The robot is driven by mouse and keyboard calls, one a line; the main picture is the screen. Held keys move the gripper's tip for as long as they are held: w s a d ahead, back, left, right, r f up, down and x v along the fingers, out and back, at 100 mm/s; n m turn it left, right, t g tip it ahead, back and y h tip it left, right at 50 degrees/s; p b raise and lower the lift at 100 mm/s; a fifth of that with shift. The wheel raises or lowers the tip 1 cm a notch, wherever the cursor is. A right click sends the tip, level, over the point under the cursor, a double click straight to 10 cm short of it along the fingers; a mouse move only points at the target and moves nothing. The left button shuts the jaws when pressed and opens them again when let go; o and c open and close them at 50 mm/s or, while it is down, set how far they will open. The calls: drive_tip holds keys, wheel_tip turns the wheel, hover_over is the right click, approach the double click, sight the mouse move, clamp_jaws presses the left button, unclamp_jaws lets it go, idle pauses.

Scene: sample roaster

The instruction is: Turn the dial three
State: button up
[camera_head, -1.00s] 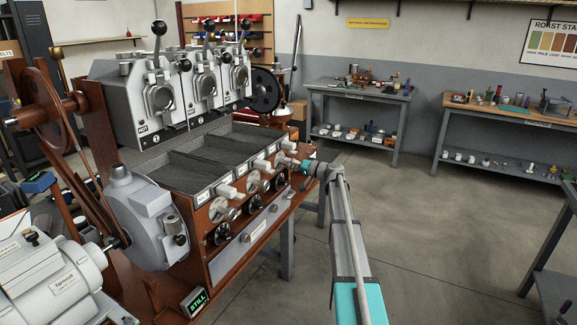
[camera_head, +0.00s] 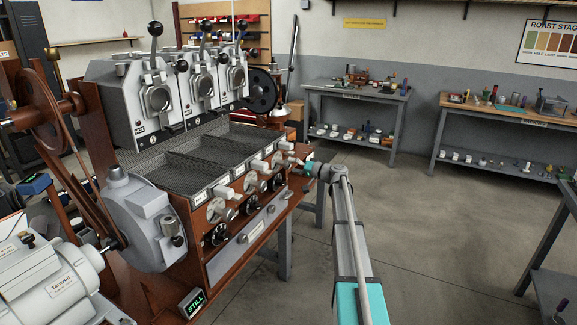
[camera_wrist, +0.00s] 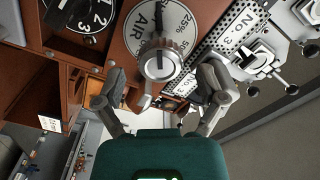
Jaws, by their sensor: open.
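In the wrist view my gripper (camera_wrist: 160,74) is open, its two fingers spread on either side of a round metal knob (camera_wrist: 158,58). The knob sits on a pale AIR dial plate (camera_wrist: 138,28) with percent marks. I cannot tell whether a finger touches it. A black dial with the numbers 1, 2, 3 (camera_wrist: 92,18) is at the upper left of that view. In the head view my gripper (camera_head: 298,166) is at the far right end of the roaster's front panel, where its fingers are small. The right-hand black dial (camera_head: 276,182) is just left of it.
The roaster (camera_head: 215,160) has three drums, mesh trays and white-handled levers above the dials. In the wrist view a "No." label plate (camera_wrist: 240,24) and metal levers (camera_wrist: 262,60) lie right of the fingers.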

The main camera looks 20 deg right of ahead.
drive_tip(key=v, duration=0.9)
drive_tip(key=shift+s+d, duration=0.2)
drive_tip(key=shift+s, duration=0.1)
drive_tip(key=s+a+f+n+g+h, duration=0.1)
drive_tip(key=s+a+f+g, duration=0.25)
drive_tip(key=a, duration=0.45)
drive_tip(key=s+a+f+n+g, duration=0.1)
drive_tip(key=s+a+f+g, duration=0.2)
drive_tip(key=a, duration=0.6)
drive_tip(key=s+a+f+n+g+h, duration=0.1)
drive_tip(key=s+a+f+g, duration=0.1)
drive_tip(key=s+a+f, duration=0.45)
drive_tip(key=s+a+f+g+h, duration=0.3)
drive_tip(key=s+a+g+h, duration=0.1)
drive_tip(key=s+a, duration=0.5)
drive_tip(key=s+a+f+n+g+h, duration=0.1)
drive_tip(key=s+a+h, duration=0.15)
drive_tip(key=s, duration=0.25)
drive_tip(key=s+a+f+g+h, duration=0.1)
drive_tip(key=s+f+h, duration=0.15)
drive_tip(key=s, duration=0.35)
wheel_tip(320, 180, up, 14)
drive_tip(key=p, duration=1.3)
drive_tip(key=shift+w+d, duration=0.2)
drive_tip(key=shift+w, duration=0.15)
